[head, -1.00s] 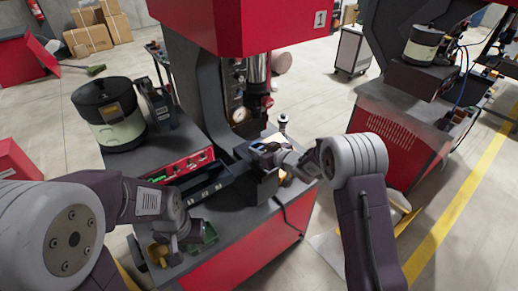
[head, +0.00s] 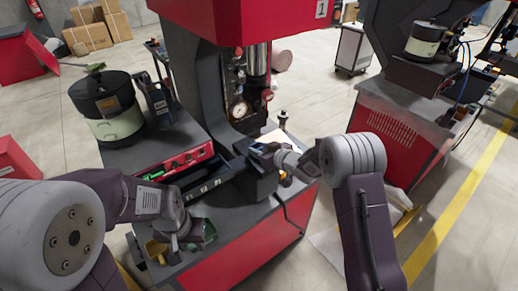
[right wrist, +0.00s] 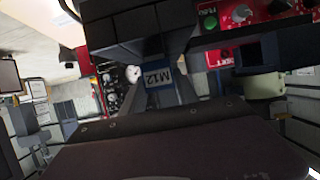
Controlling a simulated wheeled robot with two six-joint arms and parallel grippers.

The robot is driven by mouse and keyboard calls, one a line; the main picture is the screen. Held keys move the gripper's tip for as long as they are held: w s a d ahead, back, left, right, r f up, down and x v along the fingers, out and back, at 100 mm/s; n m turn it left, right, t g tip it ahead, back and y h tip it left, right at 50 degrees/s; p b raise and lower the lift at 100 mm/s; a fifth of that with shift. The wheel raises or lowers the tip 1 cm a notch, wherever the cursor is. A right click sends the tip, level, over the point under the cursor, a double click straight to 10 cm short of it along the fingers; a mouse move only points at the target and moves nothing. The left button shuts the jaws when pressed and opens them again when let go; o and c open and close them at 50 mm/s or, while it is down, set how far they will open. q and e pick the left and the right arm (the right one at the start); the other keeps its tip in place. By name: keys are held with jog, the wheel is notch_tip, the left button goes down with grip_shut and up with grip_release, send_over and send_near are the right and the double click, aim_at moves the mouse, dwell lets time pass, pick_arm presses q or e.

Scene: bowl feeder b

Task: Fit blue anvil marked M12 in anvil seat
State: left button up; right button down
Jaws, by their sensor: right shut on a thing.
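The blue anvil (head: 262,147) is at the tip of my right gripper (head: 272,151), over a dark block at the front of the press.
The red press head (head: 235,22) overhangs the work area. A black-and-cream bowl feeder (head: 108,117) stands at the left. A red control panel (head: 186,160) and a dark slotted tray (head: 205,188) lie between the arms. A gauge (head: 239,110) sits behind.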

jog(key=shift+f, duration=0.25)
jog(key=c, duration=1)
grip_release()
jog(key=shift+c, duration=0.2)
jog(key=shift+o, duration=1)
jog(key=b+v, duration=0.2)
jog(key=v, duration=0.7)
jog(key=shift+r, duration=0.1)
